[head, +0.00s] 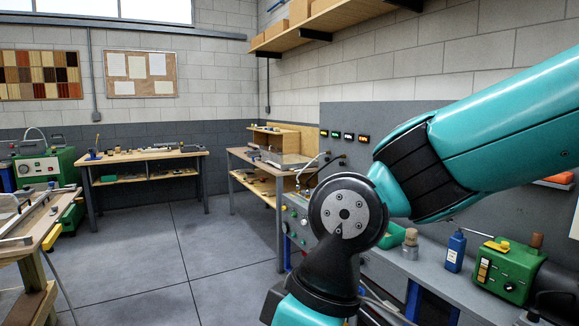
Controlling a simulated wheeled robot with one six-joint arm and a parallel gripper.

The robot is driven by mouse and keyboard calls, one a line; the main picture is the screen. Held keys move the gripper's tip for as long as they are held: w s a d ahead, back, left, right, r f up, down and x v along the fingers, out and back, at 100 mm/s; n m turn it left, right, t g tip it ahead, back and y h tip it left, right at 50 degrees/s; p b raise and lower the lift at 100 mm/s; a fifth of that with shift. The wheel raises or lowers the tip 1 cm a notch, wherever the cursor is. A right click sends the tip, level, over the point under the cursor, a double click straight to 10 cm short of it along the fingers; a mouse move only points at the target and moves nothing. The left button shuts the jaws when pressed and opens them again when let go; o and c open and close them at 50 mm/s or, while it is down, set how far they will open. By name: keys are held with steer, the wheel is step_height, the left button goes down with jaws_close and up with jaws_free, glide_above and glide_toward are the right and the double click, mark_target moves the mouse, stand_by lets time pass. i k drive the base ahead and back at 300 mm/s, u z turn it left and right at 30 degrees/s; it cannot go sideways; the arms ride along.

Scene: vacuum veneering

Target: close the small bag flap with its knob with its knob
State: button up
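I cannot make out the small bag flap or its knob in the head view. At the left edge, a wooden table (45,238) carries light metal bars or a frame (18,208), cut off by the picture edge; I cannot tell whether the flap belongs to it. My teal and black arm crosses the right half and runs out at the bottom edge. My gripper is not in view. The arm hides part of the bench and the panel behind it.
A grey bench (420,268) at right holds a blue bottle (455,250), a brush (410,243) and a green machine (503,272). Workbenches (145,157) stand at the back, with a green machine (45,165) at back left. The grey floor (150,250) between them is clear.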

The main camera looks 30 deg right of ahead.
mark_target(276, 158)
steer(key=i, duration=2.65)
steer(key=z, duration=0.3)
steer(key=i, duration=2.05)
steer(key=z, duration=0.4)
steer(key=i, duration=1.9)
steer(key=z, duration=0.15)
